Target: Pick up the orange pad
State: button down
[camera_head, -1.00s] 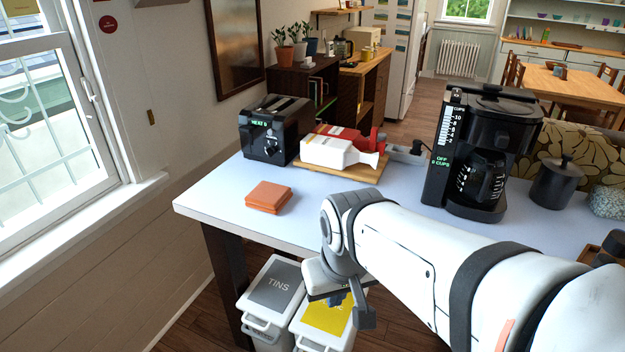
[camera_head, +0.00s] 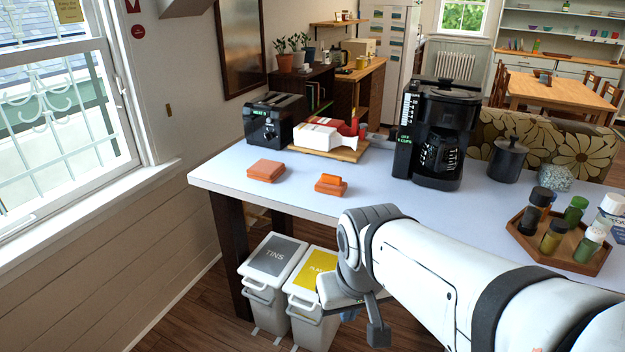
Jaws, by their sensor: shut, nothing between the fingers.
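A flat orange pad (camera_head: 266,171) lies near the left end of the pale counter (camera_head: 225,178). To its right lies a second orange item (camera_head: 331,186), a low block with a brighter orange rounded piece on top. I cannot tell for certain which of the two is the task's pad. My gripper (camera_head: 366,322) hangs at the end of my white arm, in front of the counter's front edge and lower than its top. It is shut and empty, apart from both orange items. Its fingertips are partly hidden by the wrist.
A black toaster (camera_head: 273,120), a wooden board (camera_head: 345,152) with red and white items and a coffee maker (camera_head: 436,135) stand behind. A hexagonal tray (camera_head: 522,241) of jars is at right. Two bins (camera_head: 272,265) (camera_head: 312,280) stand below. The counter around the orange items is clear.

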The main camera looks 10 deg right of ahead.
aim_at(331, 185)
jog(key=u, duration=0.1)
jog(key=k, duration=0.25)
jog(key=z, duration=0.3)
jog(key=i, duration=1)
jog(key=u, duration=3.75)
jog(key=k, duration=0.6)
jog(key=u, duration=0.2)
